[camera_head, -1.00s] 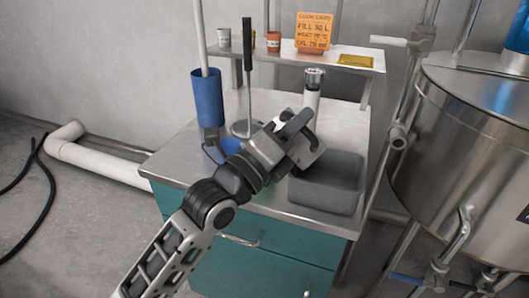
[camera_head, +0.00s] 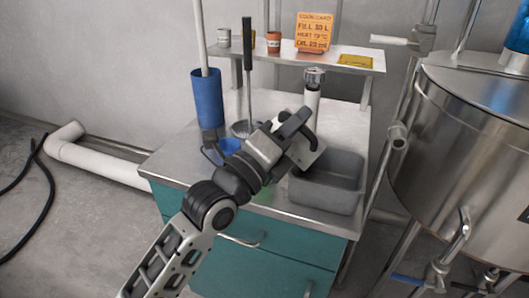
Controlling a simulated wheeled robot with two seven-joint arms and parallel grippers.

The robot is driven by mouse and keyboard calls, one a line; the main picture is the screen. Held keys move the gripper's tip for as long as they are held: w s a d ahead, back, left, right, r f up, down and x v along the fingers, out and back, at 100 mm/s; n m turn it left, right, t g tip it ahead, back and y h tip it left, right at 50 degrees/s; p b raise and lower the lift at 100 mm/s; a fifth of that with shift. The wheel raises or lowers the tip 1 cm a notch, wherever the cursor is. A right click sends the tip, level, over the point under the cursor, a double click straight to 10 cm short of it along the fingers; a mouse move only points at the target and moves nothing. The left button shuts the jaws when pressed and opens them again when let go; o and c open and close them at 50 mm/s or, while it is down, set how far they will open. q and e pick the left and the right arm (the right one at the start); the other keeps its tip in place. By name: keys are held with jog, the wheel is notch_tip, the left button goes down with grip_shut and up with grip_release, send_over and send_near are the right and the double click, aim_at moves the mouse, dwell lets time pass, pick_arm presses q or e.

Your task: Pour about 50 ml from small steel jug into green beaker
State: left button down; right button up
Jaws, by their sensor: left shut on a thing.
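My left gripper (camera_head: 306,142) reaches over the steel bench top, left of the grey tub. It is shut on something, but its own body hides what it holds. I cannot make out the small steel jug for sure. A pale upright cylinder with a shiny metal top (camera_head: 314,76) stands just behind the gripper; I cannot tell what it is. The green beaker does not show; the arm and gripper may hide it. My right gripper is out of view.
A grey tub (camera_head: 327,184) sits at the bench's right front. At the left are a blue tube holder (camera_head: 208,98), a blue container (camera_head: 228,147) and a black-handled ladle (camera_head: 247,70). A shelf (camera_head: 345,61) behind bears small cups and an orange card. A large steel tank (camera_head: 455,160) stands right.

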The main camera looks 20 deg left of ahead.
pick_arm(q)
jog(key=shift+r, duration=0.1)
jog(key=m, duration=0.1)
jog(key=d+m+g+h+p, duration=0.1)
jog(key=m, duration=0.1)
jog(key=shift+s+d+h+p, duration=0.15)
jog(key=shift+s+h+p, duration=0.05)
jog(key=shift+h+p, duration=0.1)
jog(key=shift+d+f+m+g, duration=0.2)
jog(key=shift+f+m+g, duration=0.1)
jog(key=shift+f+m, duration=0.25)
jog(key=shift+s+d+r+m+g+p, duration=0.1)
jog(key=shift+d+r+m+g+p, duration=0.15)
jog(key=shift+m+p, duration=0.3)
jog(key=shift+s+d+r+m+g+p, duration=0.15)
jog(key=shift+d+m+p, duration=0.15)
jog(key=shift+m+p, duration=0.25)
jog(key=shift+d+f+m+g, duration=0.3)
jog(key=shift+d+f+m, duration=0.4)
jog(key=shift+m, duration=0.25)
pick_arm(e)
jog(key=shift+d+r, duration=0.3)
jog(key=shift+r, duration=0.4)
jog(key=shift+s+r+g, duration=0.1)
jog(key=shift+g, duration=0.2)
